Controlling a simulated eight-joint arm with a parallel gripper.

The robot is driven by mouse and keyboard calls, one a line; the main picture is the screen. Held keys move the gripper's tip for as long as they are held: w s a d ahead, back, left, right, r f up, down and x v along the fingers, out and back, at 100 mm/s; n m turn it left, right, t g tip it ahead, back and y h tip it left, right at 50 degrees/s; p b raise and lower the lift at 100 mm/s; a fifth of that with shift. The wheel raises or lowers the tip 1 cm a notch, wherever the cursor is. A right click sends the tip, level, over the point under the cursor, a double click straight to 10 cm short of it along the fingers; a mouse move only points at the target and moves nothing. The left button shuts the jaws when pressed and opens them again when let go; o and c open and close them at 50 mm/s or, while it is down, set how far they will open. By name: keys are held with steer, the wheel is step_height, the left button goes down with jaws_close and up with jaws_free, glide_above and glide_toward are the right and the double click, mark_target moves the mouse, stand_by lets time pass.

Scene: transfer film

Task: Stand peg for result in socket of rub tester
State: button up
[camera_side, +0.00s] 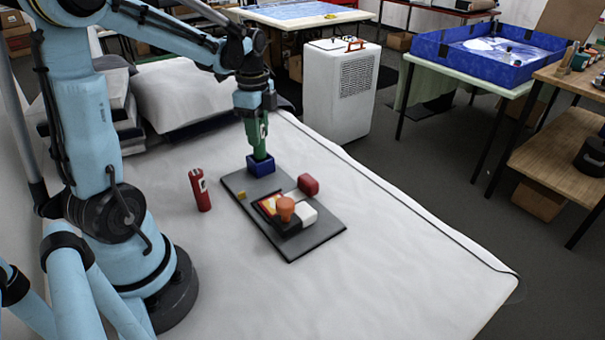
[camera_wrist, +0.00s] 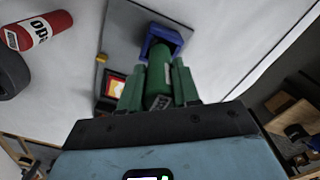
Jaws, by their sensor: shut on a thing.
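A green peg (camera_wrist: 158,88) with a pale label is held between the green fingers of my gripper (camera_wrist: 159,75). In the side view my gripper (camera_side: 259,132) points down and is shut on this peg, above the blue socket (camera_side: 261,168). The socket is a square, open-topped block at the far left end of the dark plate of the rub tester (camera_side: 290,249). It also shows in the wrist view (camera_wrist: 176,36), just beyond the peg. The peg's lower end meets the socket's opening in the side view. I cannot tell how deep it sits.
The plate carries a yellow piece (camera_side: 241,195), a red block (camera_side: 308,185), a white block (camera_side: 303,213) and an orange knob (camera_side: 286,207). The table's right side is clear.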

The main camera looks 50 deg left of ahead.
steer(key=shift+f, duration=2.05)
steer(key=shift+f, duration=0.15)
steer(key=o, duration=1.1)
steer(key=shift+c, duration=0.2)
